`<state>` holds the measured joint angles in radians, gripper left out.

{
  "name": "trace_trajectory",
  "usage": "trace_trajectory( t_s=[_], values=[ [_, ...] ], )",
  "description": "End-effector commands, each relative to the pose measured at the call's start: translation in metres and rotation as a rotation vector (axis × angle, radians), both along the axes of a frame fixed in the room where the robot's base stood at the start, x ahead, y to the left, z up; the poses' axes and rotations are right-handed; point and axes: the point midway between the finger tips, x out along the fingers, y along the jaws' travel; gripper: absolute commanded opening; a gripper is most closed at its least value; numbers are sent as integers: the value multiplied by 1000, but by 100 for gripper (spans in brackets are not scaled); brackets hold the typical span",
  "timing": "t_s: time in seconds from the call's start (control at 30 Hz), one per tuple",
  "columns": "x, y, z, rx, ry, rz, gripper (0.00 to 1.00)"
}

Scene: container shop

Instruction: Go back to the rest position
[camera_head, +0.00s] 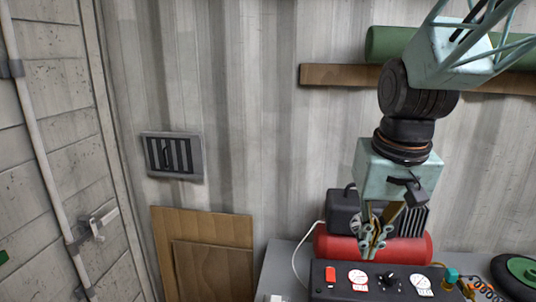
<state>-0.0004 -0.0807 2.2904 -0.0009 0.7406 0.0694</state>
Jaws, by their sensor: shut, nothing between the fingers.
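My gripper (376,254) hangs pointing down from my arm at the right of the view. Its fingers are together with nothing between them. It is in front of a red cylindrical tank (327,246) and just above the back of a black control panel (340,285). I cannot tell whether the fingertips touch the panel. The gripper hides part of the tank and of the dark motor unit behind it.
The panel has a red switch (330,274), white dials (357,277) and a black knob (390,280). A dark wheel (514,278) is at the lower right. A wooden shelf (340,75) bears a green roll (388,44).

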Motion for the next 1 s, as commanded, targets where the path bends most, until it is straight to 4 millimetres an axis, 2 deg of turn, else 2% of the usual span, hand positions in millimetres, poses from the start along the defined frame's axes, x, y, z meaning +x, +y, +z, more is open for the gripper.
trace_trajectory(
  t_s=[0.5,1.0],
  values=[
    [-73,0,21,-5,-53,22,0],
    [-143,0,27,-11,-102,44,0]
  ],
)
